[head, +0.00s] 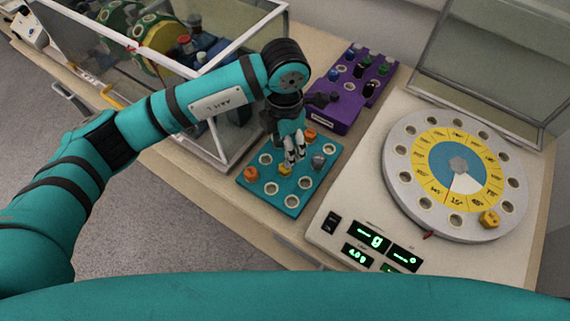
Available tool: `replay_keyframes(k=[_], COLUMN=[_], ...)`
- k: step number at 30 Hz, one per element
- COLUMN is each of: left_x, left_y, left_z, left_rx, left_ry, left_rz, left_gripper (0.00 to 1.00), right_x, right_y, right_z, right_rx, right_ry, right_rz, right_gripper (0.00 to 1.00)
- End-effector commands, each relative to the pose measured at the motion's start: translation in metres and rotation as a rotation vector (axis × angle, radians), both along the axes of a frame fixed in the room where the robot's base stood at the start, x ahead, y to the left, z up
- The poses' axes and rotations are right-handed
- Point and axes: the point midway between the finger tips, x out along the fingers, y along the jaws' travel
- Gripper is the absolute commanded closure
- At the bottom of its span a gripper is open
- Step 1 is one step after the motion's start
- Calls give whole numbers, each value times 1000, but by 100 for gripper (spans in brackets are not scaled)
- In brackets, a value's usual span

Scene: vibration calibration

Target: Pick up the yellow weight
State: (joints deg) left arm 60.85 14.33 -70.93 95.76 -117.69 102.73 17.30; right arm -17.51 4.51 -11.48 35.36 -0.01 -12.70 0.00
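A yellow weight (285,169) sits in the teal tray (291,200), in the middle part of its grid of holes. My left gripper (295,157) reaches in from the left and points down over the tray. Its fingertips appear just above and behind the yellow weight; I cannot tell whether they touch it. The fingers are close together and too small to tell whether they are open or shut. Another yellow weight (489,218) sits at the front right of the round dial (397,167). My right gripper is not in view.
Orange weights (251,173) and a grey weight (319,160) share the tray. A purple rack (346,100) stands behind it. The scale (328,243) with green displays is on the right. A glass case (219,150) with machinery is behind my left arm.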

Motion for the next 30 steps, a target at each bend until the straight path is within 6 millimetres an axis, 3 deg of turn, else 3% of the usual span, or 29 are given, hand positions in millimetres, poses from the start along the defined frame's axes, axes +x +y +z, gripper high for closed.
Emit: replay_keyframes(k=[4,13,21,30], left_x=[-1,-1,1,2], left_y=[0,-1,-1,-1], left_z=[-25,-49,-86,-92], left_rx=[0,-1,-3,-2], left_ry=[4,4,3,0], left_rz=[1,0,0,-1], left_gripper=[43,43,43,44], right_x=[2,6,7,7], right_y=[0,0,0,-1], right_z=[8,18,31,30], right_rx=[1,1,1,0], right_ry=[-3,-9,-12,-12], right_rz=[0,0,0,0], right_gripper=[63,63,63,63])
